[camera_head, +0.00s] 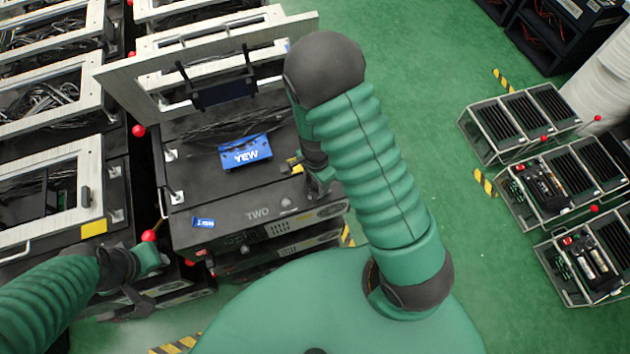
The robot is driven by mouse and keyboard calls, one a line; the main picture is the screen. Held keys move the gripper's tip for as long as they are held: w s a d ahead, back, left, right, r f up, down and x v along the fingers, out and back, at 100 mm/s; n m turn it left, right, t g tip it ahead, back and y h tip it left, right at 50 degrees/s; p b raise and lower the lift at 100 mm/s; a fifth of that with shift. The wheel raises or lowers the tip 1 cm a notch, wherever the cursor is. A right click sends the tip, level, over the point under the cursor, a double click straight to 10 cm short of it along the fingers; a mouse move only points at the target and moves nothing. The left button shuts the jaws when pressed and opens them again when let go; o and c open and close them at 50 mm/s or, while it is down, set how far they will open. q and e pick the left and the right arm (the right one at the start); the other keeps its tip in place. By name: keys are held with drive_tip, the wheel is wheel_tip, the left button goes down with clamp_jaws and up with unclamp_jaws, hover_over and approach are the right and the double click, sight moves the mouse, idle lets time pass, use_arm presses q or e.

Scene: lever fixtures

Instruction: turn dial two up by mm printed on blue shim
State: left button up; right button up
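A dark unit labelled TWO (257,213) stands at centre left. A small round knob (286,203) sits beside that label, possibly the dial; its setting is too small to read. A small blue tag (204,222) with white print, possibly the shim, lies at the unit's front left; its print is not legible. A larger blue block (245,153) with white letters stands farther back on the top. My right gripper (318,182) is beside the unit's right edge, partly hidden by my arm. My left gripper (140,284) is low at the unit's front left, near a red ball.
A pale frame (130,80) stands upright on the unit's rear. Red ball knobs (148,236) show at the left. More racks with cables fill the left side. Low open units (570,180) stand at the right. Green floor (440,130) between is clear, with striped tape.

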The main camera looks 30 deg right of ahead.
drive_tip(key=shift+s, duration=0.1)
drive_tip(key=shift+r, duration=0.25)
wheel_tip(320, 180, up, 16)
drive_tip(key=p, duration=0.3)
drive_tip(key=shift+p, duration=0.35)
